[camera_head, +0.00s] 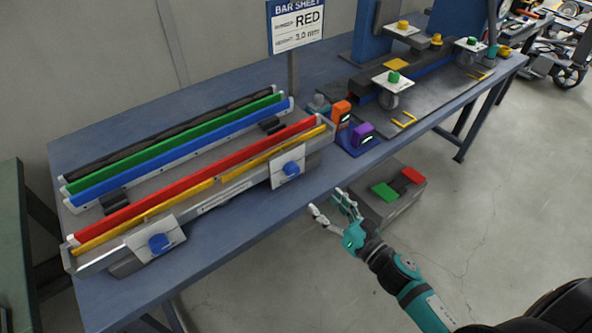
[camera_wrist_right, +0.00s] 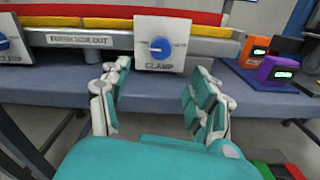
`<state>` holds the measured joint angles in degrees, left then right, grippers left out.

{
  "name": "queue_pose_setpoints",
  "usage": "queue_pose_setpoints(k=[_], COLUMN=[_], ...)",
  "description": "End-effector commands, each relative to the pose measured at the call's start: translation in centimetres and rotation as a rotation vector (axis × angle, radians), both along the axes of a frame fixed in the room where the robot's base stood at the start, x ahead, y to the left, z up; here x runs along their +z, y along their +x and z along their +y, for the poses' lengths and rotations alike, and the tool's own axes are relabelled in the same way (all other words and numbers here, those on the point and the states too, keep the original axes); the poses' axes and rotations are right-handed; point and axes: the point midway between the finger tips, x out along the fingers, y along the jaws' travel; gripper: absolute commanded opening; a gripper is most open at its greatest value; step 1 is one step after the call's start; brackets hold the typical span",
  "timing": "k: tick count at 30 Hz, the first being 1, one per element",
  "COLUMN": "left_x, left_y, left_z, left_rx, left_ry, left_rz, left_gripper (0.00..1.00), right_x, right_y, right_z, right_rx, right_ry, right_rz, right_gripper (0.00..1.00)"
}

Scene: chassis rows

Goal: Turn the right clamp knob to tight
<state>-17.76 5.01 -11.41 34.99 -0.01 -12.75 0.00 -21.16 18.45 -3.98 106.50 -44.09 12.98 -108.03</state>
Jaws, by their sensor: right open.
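The right clamp knob (camera_head: 291,169) is a blue dial on a white plate at the right end of the front rail of the bar fixture (camera_head: 235,185). In the right wrist view the knob (camera_wrist_right: 161,47) sits above the word CLAMP, straight ahead between my fingers and apart from them. Its white pointer mark appears to point left; the small side labels are hard to read. My right gripper (camera_head: 335,208) is open and empty, in front of the table edge, below and right of the knob. The left clamp knob (camera_head: 159,243) is a similar blue dial. My left gripper is not in view.
Red, blue, green and black bars (camera_head: 180,178) lie along the fixture. Orange (camera_head: 341,112) and purple (camera_head: 362,132) devices stand right of it. A grey box (camera_head: 390,200) with green and red pads is below the table edge. A sign (camera_head: 296,25) reads RED.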

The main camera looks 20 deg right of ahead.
Motion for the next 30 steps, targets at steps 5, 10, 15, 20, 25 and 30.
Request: queue_pose_setpoints(k=[5,10,15,20,25,30], left_x=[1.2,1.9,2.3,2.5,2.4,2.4], left_y=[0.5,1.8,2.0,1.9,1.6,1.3], left_z=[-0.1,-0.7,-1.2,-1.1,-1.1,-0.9], left_rx=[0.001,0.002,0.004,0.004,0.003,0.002], left_ry=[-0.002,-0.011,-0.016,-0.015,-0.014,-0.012], left_rz=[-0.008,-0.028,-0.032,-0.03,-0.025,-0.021], left_gripper=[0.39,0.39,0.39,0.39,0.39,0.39], right_x=[0.4,0.3,0.2,0.0,0.0,0.0], right_y=[4.0,7.4,10.0,11.3,11.7,11.7], right_z=[1.4,2.6,3.6,4.1,4.2,4.2], right_rx=[0.0,-0.002,-0.002,-0.001,-0.001,-0.002], right_ry=[0.001,0.002,0.002,0.003,0.002,0.002], right_rz=[-0.002,-0.001,0.0,0.001,0.002,0.002], right_gripper=[0.62,0.62,0.62,0.62,0.62,0.62])
